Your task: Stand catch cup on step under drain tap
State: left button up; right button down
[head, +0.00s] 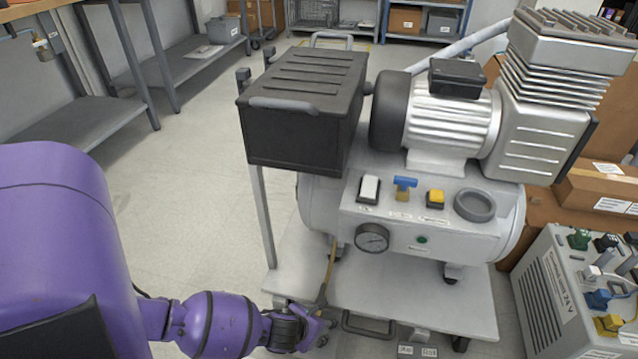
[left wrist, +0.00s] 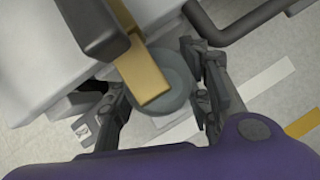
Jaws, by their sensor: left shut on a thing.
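The catch cup (left wrist: 178,88) is a round grey-green cup seen from above in the left wrist view. My left gripper (left wrist: 164,100) has a finger on each side of it and is shut on it. In the head view my left gripper (head: 310,322) is at the front left edge of the white platform (head: 400,295), and the cup is mostly hidden there. The brass drain tap (left wrist: 148,75), with a dark lever (left wrist: 92,28), crosses over part of the cup in the wrist view. The tap's brass strip (head: 331,262) also shows in the head view. I cannot make out the step clearly.
The compressor tank (head: 320,205) with its gauge (head: 371,238) stands above the platform. A dark handle (head: 368,328) juts from the platform front, right of my left gripper. A grey power unit (head: 560,290) stands at the right. The floor at the left is clear.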

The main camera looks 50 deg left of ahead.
pick_arm(q)
notch_tip(320, 180, down, 3)
jog(key=shift+s+b, duration=0.1)
jog(key=shift+b, duration=0.65)
jog(key=shift+r, duration=0.1)
jog(key=shift+c, duration=0.5)
jog(key=o, duration=1.3)
jog(key=shift+c, duration=0.2)
jog(key=shift+s+r+p, duration=0.1)
jog(key=shift+r+p, duration=0.2)
jog(key=p+v, duration=0.5)
jog(key=v, duration=0.6)
jog(key=shift+r+p, duration=0.2)
jog(key=shift+p, duration=0.2)
jog(key=shift+s, duration=0.1)
